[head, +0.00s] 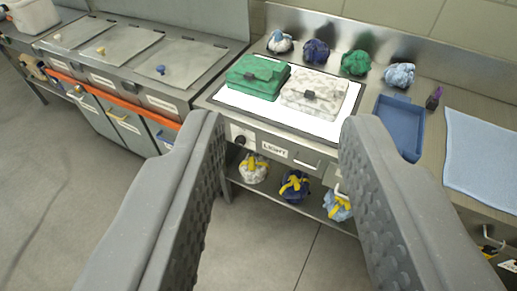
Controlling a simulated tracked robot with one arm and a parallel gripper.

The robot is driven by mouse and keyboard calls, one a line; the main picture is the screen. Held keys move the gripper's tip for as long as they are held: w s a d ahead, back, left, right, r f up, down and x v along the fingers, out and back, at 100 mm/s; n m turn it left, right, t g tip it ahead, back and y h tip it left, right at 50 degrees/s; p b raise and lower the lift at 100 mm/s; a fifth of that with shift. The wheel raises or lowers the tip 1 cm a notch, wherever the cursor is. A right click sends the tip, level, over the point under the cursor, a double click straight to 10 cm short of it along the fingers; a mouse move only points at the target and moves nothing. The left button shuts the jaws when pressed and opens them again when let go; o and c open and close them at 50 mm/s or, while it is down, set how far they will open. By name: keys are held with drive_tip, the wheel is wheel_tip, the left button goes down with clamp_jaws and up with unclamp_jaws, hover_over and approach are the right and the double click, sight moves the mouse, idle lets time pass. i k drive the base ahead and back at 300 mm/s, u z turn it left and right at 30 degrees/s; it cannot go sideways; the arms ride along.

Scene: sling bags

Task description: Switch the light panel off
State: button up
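The light panel (327,129) is a bright white surface set in the counter, and it glows. A green bag (257,77) and a white patterned bag (313,92) lie on it. Below its front edge is a plate reading LIGHT (275,148). A round dark knob (240,140) sits just left of the plate on the counter's front face. My gripper (281,122) is open and empty, its two grey fingers wide apart in the foreground. The knob and label show between the fingers, some way beyond them.
Several bundled bags line the counter's back, and more with yellow ties sit on the shelf below, such as a dark blue one (295,185). A blue tray (400,125) and light blue cloth (482,160) lie right. Lidded bins (130,52) stand left. Grey floor is clear in front.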

sight(240, 141)
drive_tip(key=z, duration=0.15)
drive_tip(key=i, duration=1)
